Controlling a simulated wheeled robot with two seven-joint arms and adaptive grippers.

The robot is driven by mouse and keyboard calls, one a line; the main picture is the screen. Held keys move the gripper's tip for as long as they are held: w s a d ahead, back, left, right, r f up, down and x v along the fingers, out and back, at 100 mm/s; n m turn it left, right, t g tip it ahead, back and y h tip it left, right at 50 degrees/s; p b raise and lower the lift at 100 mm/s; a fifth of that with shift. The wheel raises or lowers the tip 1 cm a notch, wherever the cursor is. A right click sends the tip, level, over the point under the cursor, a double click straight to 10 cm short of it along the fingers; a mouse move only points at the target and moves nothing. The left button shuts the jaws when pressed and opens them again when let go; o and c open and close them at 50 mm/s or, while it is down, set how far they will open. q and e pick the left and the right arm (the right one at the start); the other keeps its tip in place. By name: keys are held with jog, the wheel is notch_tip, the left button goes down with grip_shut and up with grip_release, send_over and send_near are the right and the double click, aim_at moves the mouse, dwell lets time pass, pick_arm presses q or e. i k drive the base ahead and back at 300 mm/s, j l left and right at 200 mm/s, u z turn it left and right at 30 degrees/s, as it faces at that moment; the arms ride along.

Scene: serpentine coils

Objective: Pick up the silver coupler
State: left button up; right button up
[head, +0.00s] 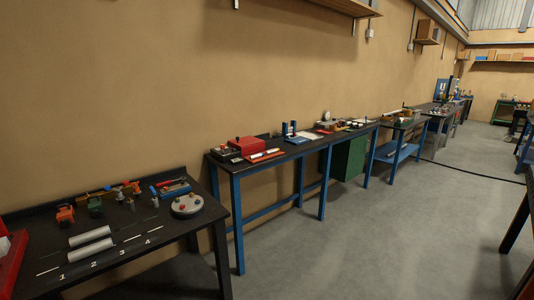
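No silver coupler can be made out for certain in the head view. Two pale silvery cylinders (90,243) lie side by side on the near black bench (168,243) at the lower left. Small grey upright pieces (120,195) stand behind them, too small to identify. Neither my left nor my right gripper is in view.
The near bench also holds a round grey disc with coloured knobs (187,205), orange (65,215) and green (95,206) tools, and white numbered marks. A blue-legged bench (290,152) and further benches line the wall. Grey floor (380,235) is open, with a black cable crossing it.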

aim_at(131, 204)
jog(key=u, duration=0.95)
